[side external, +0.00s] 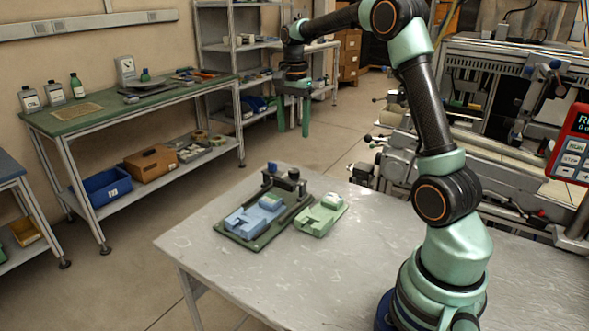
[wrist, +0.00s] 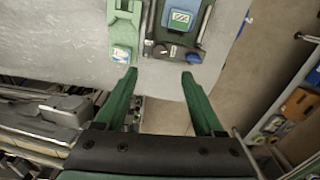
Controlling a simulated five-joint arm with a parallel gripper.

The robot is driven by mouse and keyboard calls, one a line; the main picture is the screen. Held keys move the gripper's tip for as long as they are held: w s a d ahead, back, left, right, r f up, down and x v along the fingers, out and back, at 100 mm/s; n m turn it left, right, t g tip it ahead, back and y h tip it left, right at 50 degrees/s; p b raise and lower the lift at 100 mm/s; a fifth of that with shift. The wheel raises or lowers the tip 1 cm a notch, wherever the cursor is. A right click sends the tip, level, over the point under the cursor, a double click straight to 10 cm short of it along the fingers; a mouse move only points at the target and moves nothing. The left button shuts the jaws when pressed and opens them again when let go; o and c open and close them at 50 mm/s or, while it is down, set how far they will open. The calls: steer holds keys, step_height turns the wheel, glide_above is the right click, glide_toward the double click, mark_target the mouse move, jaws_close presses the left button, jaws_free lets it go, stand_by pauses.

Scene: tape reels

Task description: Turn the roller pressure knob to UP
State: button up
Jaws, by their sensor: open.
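The tape fixture has a dark green base (side external: 228,234) and stands on the light metal table. A round black knob (side external: 293,174) sits at its far end and is probably the roller pressure knob; it also shows in the wrist view (wrist: 160,51). A smaller blue-topped part (side external: 271,167) stands beside it, seen in the wrist view (wrist: 193,57) too. No UP mark is readable. My gripper (side external: 293,131) is open and empty, above and beyond the fixture's far end. In the wrist view its green fingers (wrist: 160,74) point toward the knob, apart from it.
A blue block (side external: 250,217) lies on the fixture, and a pale green block (side external: 320,214) lies beside it on the table (side external: 350,285). Machinery with levers (side external: 398,165) stands behind the table to the right. The near table surface is clear.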

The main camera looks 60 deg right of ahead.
mark_target(294, 170)
steer(key=f, duration=1.2)
steer(key=shift+d+f, duration=0.2)
jaws_close()
